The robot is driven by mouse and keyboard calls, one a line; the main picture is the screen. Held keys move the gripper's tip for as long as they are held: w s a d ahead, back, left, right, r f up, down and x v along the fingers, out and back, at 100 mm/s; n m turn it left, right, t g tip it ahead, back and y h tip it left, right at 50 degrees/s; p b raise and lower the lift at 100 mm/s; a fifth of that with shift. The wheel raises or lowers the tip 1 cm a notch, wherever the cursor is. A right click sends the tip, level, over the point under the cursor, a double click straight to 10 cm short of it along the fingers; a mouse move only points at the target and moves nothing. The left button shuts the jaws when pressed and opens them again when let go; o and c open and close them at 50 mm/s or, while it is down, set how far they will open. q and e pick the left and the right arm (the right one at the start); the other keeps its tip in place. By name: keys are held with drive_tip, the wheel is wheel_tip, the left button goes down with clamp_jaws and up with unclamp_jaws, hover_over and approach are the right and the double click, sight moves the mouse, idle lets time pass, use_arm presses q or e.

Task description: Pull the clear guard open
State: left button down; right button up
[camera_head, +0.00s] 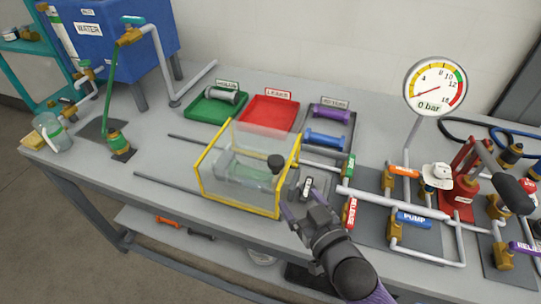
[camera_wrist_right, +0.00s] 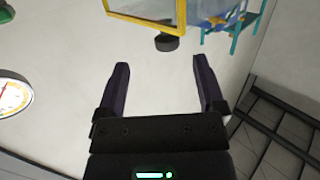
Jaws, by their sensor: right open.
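The clear guard (camera_head: 238,150) is a see-through box with a yellow frame on the bench, standing over a pale green cylindrical part. A dark round knob (camera_head: 275,162) sits at its right end. In the right wrist view the knob (camera_wrist_right: 167,43) hangs beyond the fingertips beside the yellow frame (camera_wrist_right: 140,18). My right gripper (camera_head: 302,196) is open and empty, just right of the guard and apart from the knob. In the wrist view its two dark fingers (camera_wrist_right: 160,64) are spread wide with nothing between them. My left gripper is not in view.
Two dark rails (camera_head: 165,180) run left from the guard over clear bench. Behind it are green (camera_head: 205,108) and red (camera_head: 268,112) trays. Pipes and valves (camera_head: 395,205) and a gauge reading 0 bar (camera_head: 435,87) stand right of my right arm.

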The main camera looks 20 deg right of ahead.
sight(280, 166)
drive_tip(key=shift+t+y, duration=0.4)
drive_tip(key=shift+t, duration=0.2)
drive_tip(key=w, duration=0.3)
drive_tip(key=w+a+r+b, duration=0.1)
drive_tip(key=w, duration=0.3)
drive_tip(key=w+a+r+b, duration=0.1)
drive_tip(key=w, duration=0.2)
drive_tip(key=shift+w+a+r, duration=0.15)
drive_tip(key=shift+w+a, duration=0.05)
drive_tip(key=shift+w, duration=0.05)
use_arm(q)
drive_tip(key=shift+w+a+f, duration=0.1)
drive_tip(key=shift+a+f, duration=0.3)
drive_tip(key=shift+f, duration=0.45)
use_arm(e)
clamp_jaws()
